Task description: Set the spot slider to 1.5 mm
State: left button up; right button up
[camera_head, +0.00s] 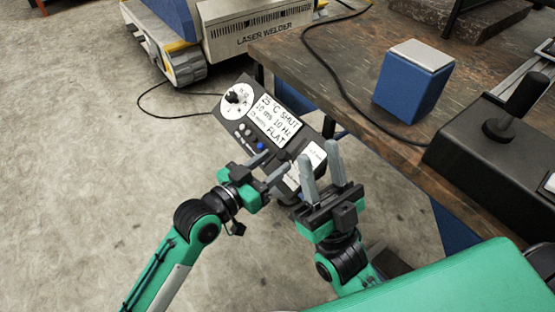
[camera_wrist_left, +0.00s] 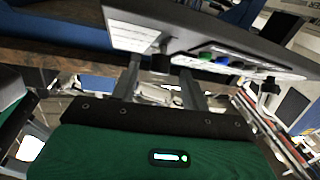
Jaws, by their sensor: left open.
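In the left wrist view the panel (camera_wrist_left: 235,43) shows nearly edge-on. A small black knob (camera_wrist_left: 162,62), seemingly the slider, sticks out from its face, in line with the gap between my left fingers. My left gripper (camera_head: 277,165) is open at the panel's lower part; contact with the knob cannot be told. My right gripper (camera_head: 319,155) is open and empty, over the panel's lower right.
A white dial (camera_head: 238,101) and coloured buttons (camera_head: 260,146) lie on the panel near my left gripper. The bench (camera_head: 350,90) edge runs close on the right, with a blue block (camera_head: 412,88) and a joystick box (camera_head: 480,145). A laser welder (camera_head: 260,30) stands behind.

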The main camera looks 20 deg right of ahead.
aim_at(283, 157)
pick_arm(q)
jog(key=shift+x, duration=1.15)
grip_shut()
